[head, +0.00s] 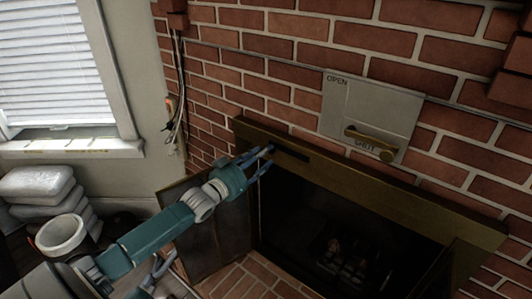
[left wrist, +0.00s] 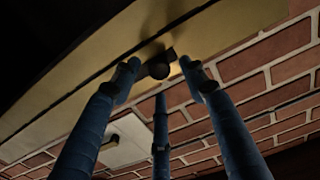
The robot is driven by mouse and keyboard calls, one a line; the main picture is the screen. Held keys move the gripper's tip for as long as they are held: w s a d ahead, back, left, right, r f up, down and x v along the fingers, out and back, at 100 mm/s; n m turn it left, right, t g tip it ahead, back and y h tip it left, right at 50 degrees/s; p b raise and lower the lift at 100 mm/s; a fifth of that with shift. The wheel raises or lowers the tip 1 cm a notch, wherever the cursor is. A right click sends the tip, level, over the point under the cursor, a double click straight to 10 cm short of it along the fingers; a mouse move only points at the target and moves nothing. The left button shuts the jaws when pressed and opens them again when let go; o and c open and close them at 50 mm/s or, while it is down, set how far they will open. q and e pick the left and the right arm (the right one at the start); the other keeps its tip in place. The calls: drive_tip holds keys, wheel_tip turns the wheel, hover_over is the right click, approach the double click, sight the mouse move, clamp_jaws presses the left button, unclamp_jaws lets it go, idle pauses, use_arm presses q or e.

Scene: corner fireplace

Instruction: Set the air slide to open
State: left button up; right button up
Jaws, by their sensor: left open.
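The air slide shows as a dark slot (head: 291,153) in the brass band above the firebox opening in the head view. My left gripper (head: 264,163) is open at the left end of the slot. In the left wrist view its fingers (left wrist: 160,82) spread around the knob, with no clear contact. The fingers partly hide this end of the slide in the head view. A finger-like part of mine (head: 160,271), perhaps the right gripper, shows at the bottom edge; its state is unclear.
A grey plate (head: 342,98) marked OPEN and SHUT, with a brass handle (head: 370,142) near SHUT, is on the bricks above the band. An open dark door panel (head: 199,231) stands below my left arm. A bucket (head: 62,238) and stacked bags (head: 38,184) are at left.

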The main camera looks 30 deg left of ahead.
use_arm(q)
drive_tip(key=shift+w+d, duration=0.1)
drive_tip(key=shift+w, duration=1)
use_arm(e)
drive_tip(key=shift+s+a+r, duration=0.1)
drive_tip(key=shift+a, duration=0.8)
use_arm(q)
drive_tip(key=c, duration=1.1)
clamp_jaws()
use_arm(e)
drive_tip(key=shift+d, duration=0.6)
